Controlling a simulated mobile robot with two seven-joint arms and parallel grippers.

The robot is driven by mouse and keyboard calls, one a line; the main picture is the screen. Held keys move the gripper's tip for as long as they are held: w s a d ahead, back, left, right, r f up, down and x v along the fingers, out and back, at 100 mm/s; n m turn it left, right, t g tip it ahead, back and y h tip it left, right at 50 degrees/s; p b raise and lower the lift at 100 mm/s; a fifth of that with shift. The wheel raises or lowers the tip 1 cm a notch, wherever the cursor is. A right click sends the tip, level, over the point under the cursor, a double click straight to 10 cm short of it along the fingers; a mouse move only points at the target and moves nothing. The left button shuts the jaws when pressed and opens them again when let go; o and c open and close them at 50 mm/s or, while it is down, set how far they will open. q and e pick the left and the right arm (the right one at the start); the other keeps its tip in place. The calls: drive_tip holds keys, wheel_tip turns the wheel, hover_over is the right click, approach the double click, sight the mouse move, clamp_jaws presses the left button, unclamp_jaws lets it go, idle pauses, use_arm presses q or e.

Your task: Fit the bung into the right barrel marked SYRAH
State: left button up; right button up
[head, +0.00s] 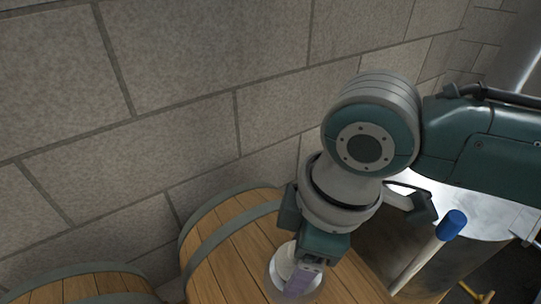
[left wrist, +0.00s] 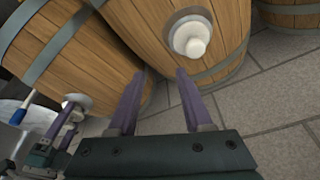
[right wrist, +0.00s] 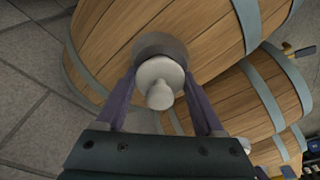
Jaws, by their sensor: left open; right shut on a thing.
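My right gripper (head: 299,281) is shut on the pale bung (right wrist: 160,80), over the top of a wooden barrel (head: 222,262). In the right wrist view the bung sits between the fingertips, in front of a grey round collar (right wrist: 158,44) on the barrel. I cannot tell how deep it is in the collar. My left gripper (left wrist: 157,72) is open and empty, with its fingers toward another barrel (left wrist: 140,28). That barrel has a white stopper (left wrist: 190,40) in a grey collar. No SYRAH marking is readable.
A stone block wall (head: 180,90) stands close behind the barrels. A second barrel (head: 80,284) is at lower left in the head view. A blue-headed tool (head: 452,226) with a pale handle stands near a metal surface on the right. Grey floor tiles (left wrist: 275,95) are clear.

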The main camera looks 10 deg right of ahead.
drive_tip(key=shift+s+d+f, duration=0.15)
drive_tip(key=shift+d+f, duration=0.1)
drive_tip(key=shift+f, duration=0.25)
drive_tip(key=shift+s+d+f, duration=0.1)
drive_tip(key=shift+d+f, duration=0.15)
drive_tip(key=shift+f, duration=0.2)
drive_tip(key=o, duration=1.2)
drive_tip(key=shift+d, duration=0.1)
drive_tip(key=shift+w+a+r+p, duration=0.1)
drive_tip(key=shift+a+r+p, duration=0.1)
drive_tip(key=shift+r+p, duration=0.3)
drive_tip(key=shift+w+a+r+p, duration=0.1)
drive_tip(key=shift+a+r+p, duration=0.1)
drive_tip(key=shift+r+p, duration=0.25)
drive_tip(key=shift+o, duration=0.7)
drive_tip(key=shift+a+r+p, duration=0.1)
drive_tip(key=shift+r+p, duration=0.2)
drive_tip(key=shift+r, duration=0.05)
wheel_tip(320, 180, up, 3)
drive_tip(key=p, duration=0.3)
drive_tip(key=shift+a, duration=0.1)
wheel_tip(320, 180, up, 3)
drive_tip(key=p, duration=0.3)
drive_tip(key=shift+r+p, duration=0.15)
drive_tip(key=shift+p, duration=0.15)
